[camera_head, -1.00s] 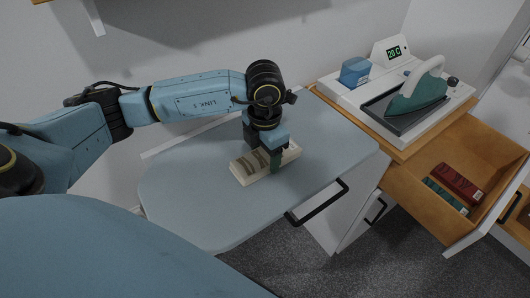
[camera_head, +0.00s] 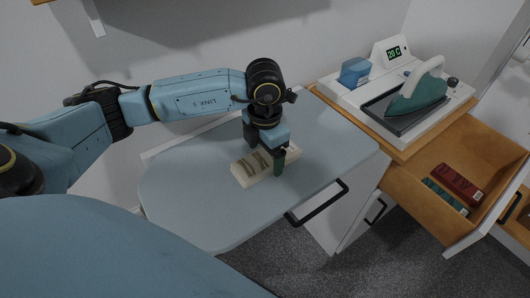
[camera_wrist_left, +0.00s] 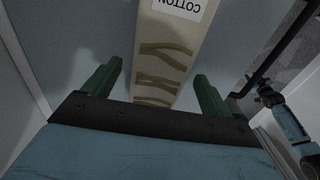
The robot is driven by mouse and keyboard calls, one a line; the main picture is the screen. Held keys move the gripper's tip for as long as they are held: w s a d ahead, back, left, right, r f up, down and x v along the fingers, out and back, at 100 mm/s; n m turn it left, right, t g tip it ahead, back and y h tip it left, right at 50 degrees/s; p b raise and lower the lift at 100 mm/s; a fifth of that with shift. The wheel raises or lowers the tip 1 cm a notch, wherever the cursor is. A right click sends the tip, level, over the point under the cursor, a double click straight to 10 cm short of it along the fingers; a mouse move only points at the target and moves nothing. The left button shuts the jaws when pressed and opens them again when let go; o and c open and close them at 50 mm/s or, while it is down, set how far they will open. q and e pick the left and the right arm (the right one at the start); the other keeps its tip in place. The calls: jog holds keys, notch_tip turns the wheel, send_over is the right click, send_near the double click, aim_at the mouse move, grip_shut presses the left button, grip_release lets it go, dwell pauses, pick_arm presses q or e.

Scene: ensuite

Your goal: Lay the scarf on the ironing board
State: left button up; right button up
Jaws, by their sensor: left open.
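The scarf (camera_head: 252,170) is a cream, folded strip with brown markings and lies on the pale blue-grey ironing board (camera_head: 195,205). It also shows in the left wrist view (camera_wrist_left: 165,60), with a white label reading COTTON. My left gripper (camera_head: 265,162) is just over the scarf, pointing down. In the left wrist view my left gripper (camera_wrist_left: 156,88) is open, with one green finger at each side of the scarf and visible gaps between. The arm hides part of the board behind. My right gripper does not show.
A green iron (camera_head: 418,92) rests on a white station with a display, beside a blue box (camera_head: 355,71). Below it an open wooden drawer (camera_head: 415,190) holds a red item and a green item. The board's left part is clear.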

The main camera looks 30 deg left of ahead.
aim_at(265, 158)
pick_arm(q)
notch_tip(265, 158, up, 11)
jog(key=shift+r, duration=0.2)
dwell(0.4)
